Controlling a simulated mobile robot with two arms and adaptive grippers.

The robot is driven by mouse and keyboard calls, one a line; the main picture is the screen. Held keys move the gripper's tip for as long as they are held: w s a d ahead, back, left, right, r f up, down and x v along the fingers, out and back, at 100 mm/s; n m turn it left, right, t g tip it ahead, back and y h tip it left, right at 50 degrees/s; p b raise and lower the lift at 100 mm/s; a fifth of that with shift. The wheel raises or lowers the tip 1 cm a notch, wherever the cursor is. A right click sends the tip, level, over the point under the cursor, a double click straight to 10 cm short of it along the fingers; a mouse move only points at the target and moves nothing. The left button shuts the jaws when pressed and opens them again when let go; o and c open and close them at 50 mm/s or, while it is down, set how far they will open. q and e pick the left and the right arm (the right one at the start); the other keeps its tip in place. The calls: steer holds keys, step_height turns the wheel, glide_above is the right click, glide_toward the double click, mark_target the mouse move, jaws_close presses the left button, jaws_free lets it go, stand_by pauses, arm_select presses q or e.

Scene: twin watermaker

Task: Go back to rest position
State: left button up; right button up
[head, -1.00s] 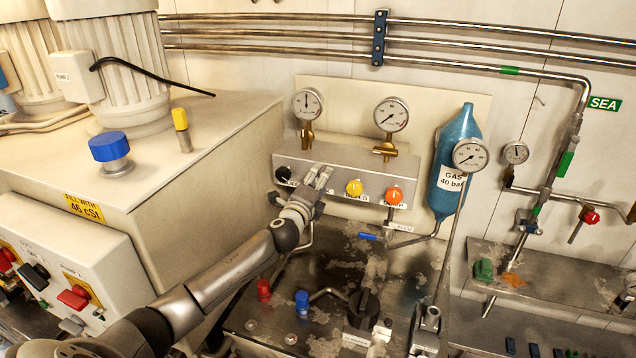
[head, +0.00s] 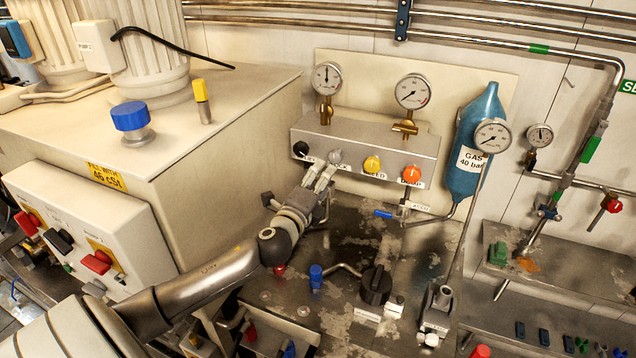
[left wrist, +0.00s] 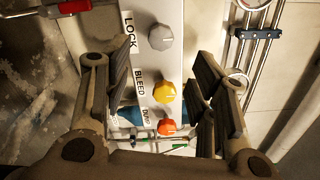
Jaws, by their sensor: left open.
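My left gripper (head: 322,178) is in front of the grey valve block (head: 365,148), just below its grey LOCK knob (head: 335,157). In the left wrist view the left gripper (left wrist: 160,100) is open, its two fingers apart with nothing held between them. The LOCK knob (left wrist: 160,37), the yellow BLEED knob (left wrist: 165,91) and the orange DUMP knob (left wrist: 166,127) show between and beyond the fingers. In the head view the yellow knob (head: 372,164) and orange knob (head: 411,174) are right of the gripper. My right gripper is in neither view.
A blue gas bottle (head: 474,150) and gauges (head: 412,91) are at the wall. The worn bench (head: 340,240) carries a black rotary knob (head: 376,284) and a blue cap (head: 316,276). A white switch box (head: 95,240) stands left, close to my left arm.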

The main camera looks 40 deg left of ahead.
arm_select(q)
steer(key=shift+s+d, duration=0.1)
steer(key=shift+s, duration=0.35)
